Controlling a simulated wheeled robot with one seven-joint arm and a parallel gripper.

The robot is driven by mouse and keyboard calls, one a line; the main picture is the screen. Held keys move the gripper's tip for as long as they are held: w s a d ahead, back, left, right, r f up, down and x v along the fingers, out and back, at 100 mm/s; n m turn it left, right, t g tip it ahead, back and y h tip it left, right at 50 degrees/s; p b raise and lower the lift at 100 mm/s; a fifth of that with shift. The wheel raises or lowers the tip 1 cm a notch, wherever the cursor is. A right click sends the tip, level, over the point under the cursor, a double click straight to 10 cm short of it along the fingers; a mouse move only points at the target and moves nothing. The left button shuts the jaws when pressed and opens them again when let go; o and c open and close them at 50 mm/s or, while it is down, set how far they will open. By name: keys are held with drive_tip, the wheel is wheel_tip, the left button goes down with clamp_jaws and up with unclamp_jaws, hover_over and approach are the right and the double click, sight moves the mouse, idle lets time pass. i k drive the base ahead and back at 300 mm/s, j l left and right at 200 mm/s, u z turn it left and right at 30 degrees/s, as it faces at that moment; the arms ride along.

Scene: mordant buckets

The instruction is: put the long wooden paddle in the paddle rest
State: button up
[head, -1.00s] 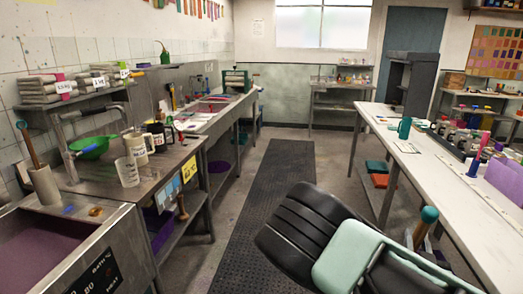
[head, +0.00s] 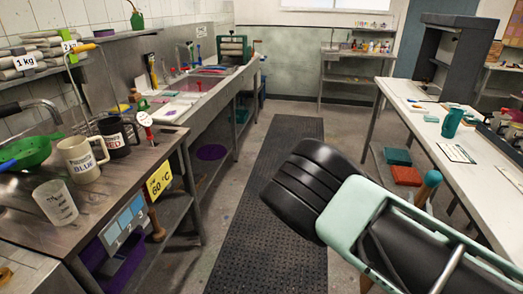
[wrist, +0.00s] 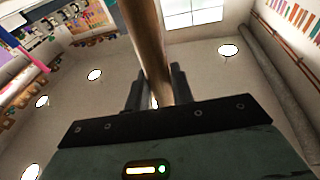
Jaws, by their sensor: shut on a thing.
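In the wrist view my gripper (wrist: 157,88) is shut on a long wooden shaft, the paddle (wrist: 147,40), which runs up out of the frame between the two fingers. In the head view a wooden handle end with a blue-green tip (head: 428,183) shows behind my arm and looks like part of the same paddle. My arm hides the gripper and most of the paddle there. I cannot make out a paddle rest in the current views.
A dark floor mat (head: 270,200) lies in the clear aisle.

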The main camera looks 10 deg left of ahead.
sight(175, 171)
drive_tip(key=i, duration=2.8)
drive_tip(key=i+u, duration=0.35)
drive_tip(key=i+l+u, duration=0.15)
drive_tip(key=u, duration=1.2)
drive_tip(key=i+l, duration=0.05)
